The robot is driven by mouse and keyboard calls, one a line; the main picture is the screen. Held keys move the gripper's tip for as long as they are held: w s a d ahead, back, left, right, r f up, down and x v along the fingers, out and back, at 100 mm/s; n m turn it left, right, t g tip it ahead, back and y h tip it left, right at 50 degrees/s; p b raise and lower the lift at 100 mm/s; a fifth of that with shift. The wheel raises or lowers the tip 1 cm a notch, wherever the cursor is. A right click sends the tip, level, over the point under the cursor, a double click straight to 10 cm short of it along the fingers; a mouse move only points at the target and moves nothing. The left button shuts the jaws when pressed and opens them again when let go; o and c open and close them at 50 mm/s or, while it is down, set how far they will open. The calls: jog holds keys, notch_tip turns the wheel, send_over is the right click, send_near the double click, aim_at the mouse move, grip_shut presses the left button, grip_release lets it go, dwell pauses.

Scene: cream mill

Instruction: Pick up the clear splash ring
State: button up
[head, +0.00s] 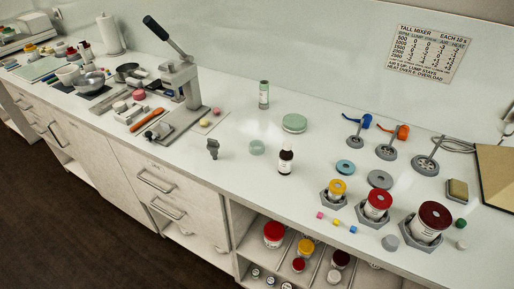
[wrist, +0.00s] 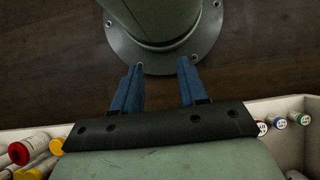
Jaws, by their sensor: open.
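My gripper (wrist: 161,88) shows only in the wrist view. Its two blue fingers are apart with nothing between them, above dark floor and my own base. The ring is not in the wrist view, and my gripper is not in the head view, so it is away from the ring.
A lever press (head: 181,80) is at left. A teal ring (head: 345,167) and jars in hexagonal holders are at right.

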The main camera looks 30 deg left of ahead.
dwell(0.3)
jog(key=o, duration=0.8)
